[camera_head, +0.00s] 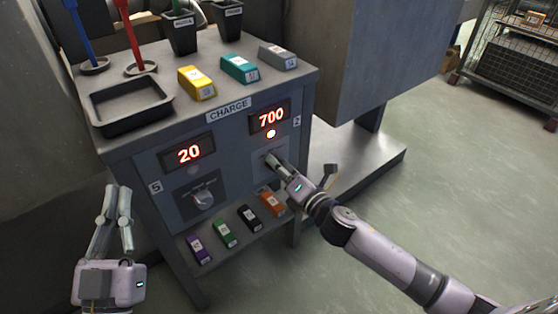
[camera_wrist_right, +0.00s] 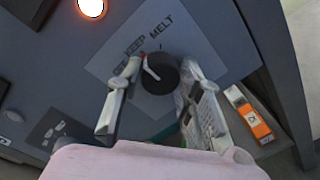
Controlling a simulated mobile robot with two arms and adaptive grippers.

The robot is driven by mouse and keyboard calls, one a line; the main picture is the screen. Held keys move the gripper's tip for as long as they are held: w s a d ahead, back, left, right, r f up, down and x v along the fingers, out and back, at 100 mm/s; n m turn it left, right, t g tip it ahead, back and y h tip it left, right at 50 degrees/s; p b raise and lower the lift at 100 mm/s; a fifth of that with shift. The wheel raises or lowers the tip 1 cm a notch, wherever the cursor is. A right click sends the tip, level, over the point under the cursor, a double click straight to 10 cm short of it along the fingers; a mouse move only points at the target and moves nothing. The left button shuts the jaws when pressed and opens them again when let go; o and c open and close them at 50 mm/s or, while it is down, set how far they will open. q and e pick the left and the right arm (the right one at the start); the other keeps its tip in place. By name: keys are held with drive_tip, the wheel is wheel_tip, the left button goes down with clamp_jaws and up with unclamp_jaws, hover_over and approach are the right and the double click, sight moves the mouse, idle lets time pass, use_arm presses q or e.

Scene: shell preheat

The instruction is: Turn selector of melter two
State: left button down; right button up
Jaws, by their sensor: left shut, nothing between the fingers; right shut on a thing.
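The melter marked 2 is at the right of the cabinet front, with a red display (camera_head: 270,118) reading 700 and a lit lamp (camera_head: 271,134) under it. Its black round selector (camera_wrist_right: 160,76) has a pale pointer and sits on a grey plate (camera_wrist_right: 197,41) lettered "KEEP" and "MELT". The pointer slants up and left. My right gripper (camera_wrist_right: 160,82) is shut on the selector, one finger on each side; in the head view the gripper (camera_head: 270,157) hides the selector. My left gripper (camera_head: 118,190) is shut and empty, to the left of the cabinet.
The left panel, marked 5, has a display (camera_head: 189,153) reading 20 and its own selector (camera_head: 203,197). A black tray (camera_head: 131,122) and yellow (camera_head: 197,83), teal (camera_head: 239,69) and grey (camera_head: 277,57) blocks lie on top. Several coloured blocks lie on the lower shelf (camera_head: 222,251).

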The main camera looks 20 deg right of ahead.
use_arm(q)
wheel_tip(320, 180, down, 16)
drive_tip(key=s+a+g+y+p, duration=0.1)
drive_tip(key=a+g+y+p, duration=0.25)
drive_tip(key=g, duration=0.65)
drive_tip(key=s+a+f+g+y+p, duration=0.1)
drive_tip(key=s+a+f+g, duration=0.1)
drive_tip(key=s+f+g, duration=0.2)
drive_tip(key=s+a+f+n+g+y+p, duration=0.1)
drive_tip(key=s+f+g, duration=0.3)
drive_tip(key=s, duration=0.6)
drive_tip(key=shift+s+a+f+g+p, duration=0.15)
drive_tip(key=shift+a+g+p, duration=0.35)
drive_tip(key=shift+p, duration=0.1)
use_arm(e)
drive_tip(key=m, duration=0.8)
drive_tip(key=shift+d+m+y, duration=0.1)
drive_tip(key=shift+m+y, duration=0.3)
drive_tip(key=o, duration=1.2)
drive_tip(key=shift+c, duration=0.2)
drive_tip(key=shift+s, duration=0.1)
